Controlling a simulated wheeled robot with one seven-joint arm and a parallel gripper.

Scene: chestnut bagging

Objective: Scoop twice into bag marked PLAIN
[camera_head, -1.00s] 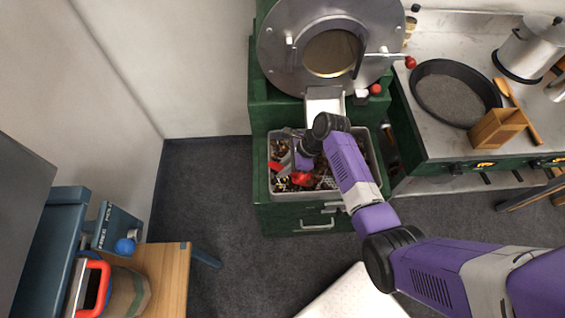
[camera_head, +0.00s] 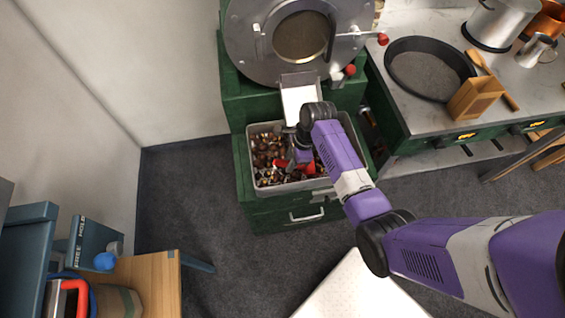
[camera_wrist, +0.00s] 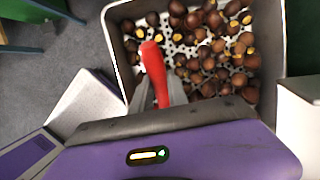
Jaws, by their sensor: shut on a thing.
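A grey tray (camera_head: 262,184) of brown chestnuts (camera_head: 268,150) sits on the green cabinet below the round metal drum door. The chestnuts also fill much of the wrist view (camera_wrist: 215,60), over a perforated white floor. My gripper (camera_head: 303,158) is low over the middle of the tray. It is shut on a red handle (camera_wrist: 154,70), seen between its grey fingers; this looks like the scoop's handle. The scoop's bowl and any load are hidden. A tan container (camera_head: 122,300), possibly a bag, stands at the lower left, partly cut off; no PLAIN label is readable.
A white chute (camera_head: 299,95) slopes down to the tray's back edge. A blue stand (camera_head: 85,240) and wooden table (camera_head: 155,280) are at lower left. A stove counter with a black pan (camera_head: 428,68) is at right.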

